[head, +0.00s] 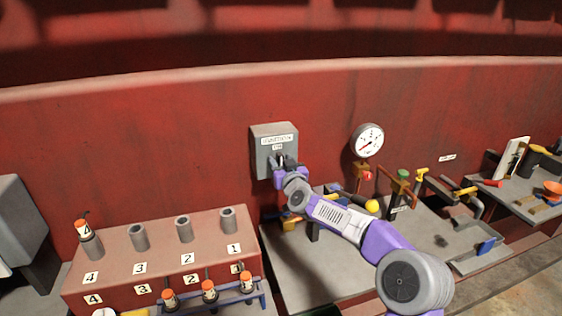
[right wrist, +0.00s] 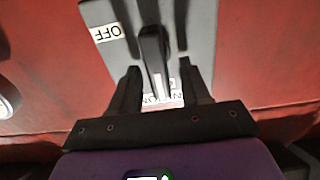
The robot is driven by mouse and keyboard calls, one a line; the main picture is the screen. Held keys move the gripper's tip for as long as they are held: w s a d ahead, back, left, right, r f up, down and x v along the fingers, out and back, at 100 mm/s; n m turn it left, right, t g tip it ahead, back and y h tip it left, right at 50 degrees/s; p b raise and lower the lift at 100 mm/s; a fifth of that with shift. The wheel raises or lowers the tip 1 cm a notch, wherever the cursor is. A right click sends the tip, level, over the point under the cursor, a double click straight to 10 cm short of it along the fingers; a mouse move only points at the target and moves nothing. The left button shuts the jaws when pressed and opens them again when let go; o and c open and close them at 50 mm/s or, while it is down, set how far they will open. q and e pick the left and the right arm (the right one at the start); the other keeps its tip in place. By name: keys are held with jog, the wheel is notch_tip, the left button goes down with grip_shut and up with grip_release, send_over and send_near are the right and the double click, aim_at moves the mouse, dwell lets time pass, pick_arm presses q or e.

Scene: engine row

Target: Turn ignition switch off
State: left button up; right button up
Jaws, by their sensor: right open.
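The ignition switch is a grey box (head: 264,155) on the red wall, with a white label plate (head: 277,140) near its top. My right gripper (head: 280,170) is at the lower part of its front. In the right wrist view, the dark switch lever (right wrist: 153,55) stands between the two open fingers of my right gripper (right wrist: 163,85), with gaps on both sides. An upside-down OFF label (right wrist: 107,32) is beside the lever's base. The lever's free end lies toward another label (right wrist: 175,98), partly hidden. My left gripper is not in view.
A pressure gauge (head: 367,140) is on the wall to the right of the box. A red block with numbered sockets (head: 160,250) stands lower left. A grey bench (head: 300,265) with valves and tools lies below my right arm. The wall around the box is clear.

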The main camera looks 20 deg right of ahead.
jog(key=shift+w, duration=0.15)
grip_shut()
